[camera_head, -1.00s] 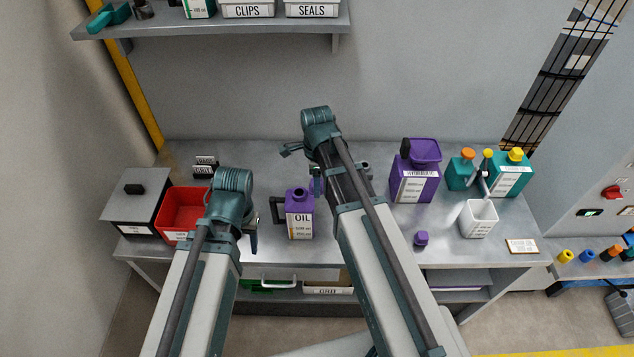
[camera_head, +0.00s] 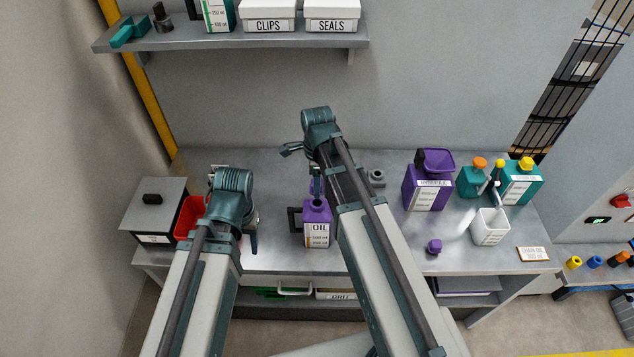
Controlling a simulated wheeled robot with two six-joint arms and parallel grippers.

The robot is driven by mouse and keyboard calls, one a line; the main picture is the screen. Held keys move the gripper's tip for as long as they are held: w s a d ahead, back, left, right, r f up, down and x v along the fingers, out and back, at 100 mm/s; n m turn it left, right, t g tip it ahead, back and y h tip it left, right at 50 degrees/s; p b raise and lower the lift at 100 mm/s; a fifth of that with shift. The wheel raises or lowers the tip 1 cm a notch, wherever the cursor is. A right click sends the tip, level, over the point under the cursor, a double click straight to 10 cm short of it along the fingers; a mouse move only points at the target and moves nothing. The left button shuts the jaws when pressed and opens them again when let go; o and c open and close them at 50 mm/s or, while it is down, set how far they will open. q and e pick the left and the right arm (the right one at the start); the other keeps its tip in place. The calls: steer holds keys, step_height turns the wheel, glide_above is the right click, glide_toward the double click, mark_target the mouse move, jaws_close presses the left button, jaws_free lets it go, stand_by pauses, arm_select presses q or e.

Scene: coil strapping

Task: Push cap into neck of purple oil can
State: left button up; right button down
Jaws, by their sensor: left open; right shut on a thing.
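The purple oil can (camera_head: 317,232) stands upright on the bench, its black handle to the left and its label reading OIL. Its neck (camera_head: 316,203) points up, just below my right gripper (camera_head: 316,184) in the picture. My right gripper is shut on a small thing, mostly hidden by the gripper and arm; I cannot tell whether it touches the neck. A small purple cap (camera_head: 433,248) lies on the bench to the right. My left gripper (camera_head: 252,234) is open, left of the can, its fingers partly hidden by its wrist.
A red bin (camera_head: 188,218) and a grey lidded box (camera_head: 155,206) stand at left. At right are a purple jug with a funnel-like top (camera_head: 427,190), teal containers (camera_head: 522,186) and a white cup (camera_head: 490,229). A shelf (camera_head: 240,40) hangs above.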

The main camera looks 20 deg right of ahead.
steer(key=b, duration=0.4)
glide_above(317, 206)
steer(key=shift+f, duration=2.25)
steer(key=shift+f+b, duration=1)
steer(key=shift+b, duration=0.1)
steer(key=shift+c, duration=0.8)
jaws_free()
step_height(317, 206, up, 14)
steer(key=p, duration=1.4)
steer(key=shift+f, duration=0.1)
